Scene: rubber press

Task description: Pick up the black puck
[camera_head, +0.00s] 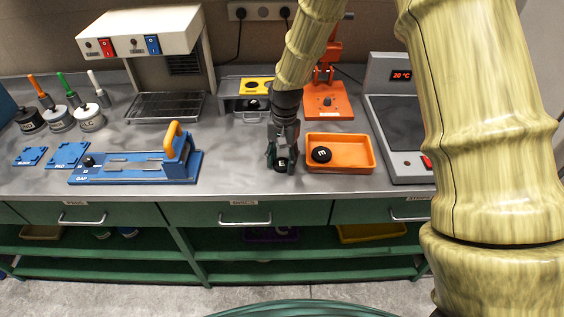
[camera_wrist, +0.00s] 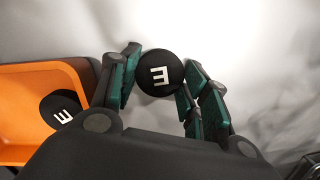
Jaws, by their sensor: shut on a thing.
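A round black puck (camera_wrist: 160,73) with a white letter mark sits between the fingers of my gripper (camera_wrist: 158,85) in the wrist view. My gripper is shut on it, with green pads on both sides. In the head view my gripper (camera_head: 282,160) points down over the bench, left of the orange tray, and the held puck (camera_head: 281,164) shows low between the fingers. Whether the puck touches the bench is hard to tell. A second black puck (camera_head: 321,154) with a white mark lies in the orange tray, also seen in the wrist view (camera_wrist: 61,110).
The orange tray (camera_head: 358,166) stands just right of my gripper. A blue fixture with a yellow handle (camera_head: 174,141) is to the left. A grey hot plate (camera_head: 398,120) with a red display and an orange press (camera_head: 325,98) stand right and behind. Bare bench lies in front.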

